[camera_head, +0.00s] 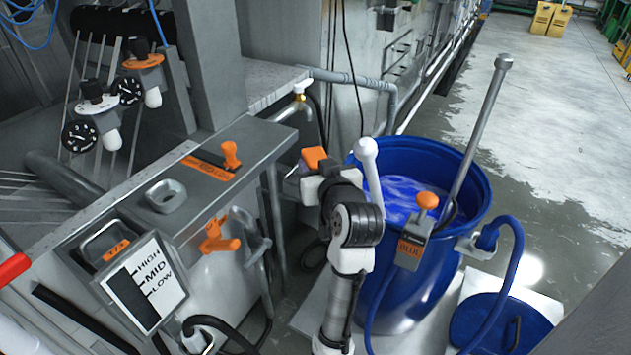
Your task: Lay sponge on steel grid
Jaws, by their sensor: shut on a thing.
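A small orange block (314,156), which looks like the sponge, sits at the end of my arm, left of the blue barrel. My gripper (318,172) appears shut on it and holds it up, beside the barrel's rim. My wrist hides part of the block and most of the fingers. I cannot pick out the steel grid for certain in this view.
The open blue barrel (415,290) holds blue liquid, with a grey rod (484,135) leaning in it. A steel machine (205,190) with orange handles stands left. A blue lid (500,325) lies front right. Wet floor (545,130) is clear at the right.

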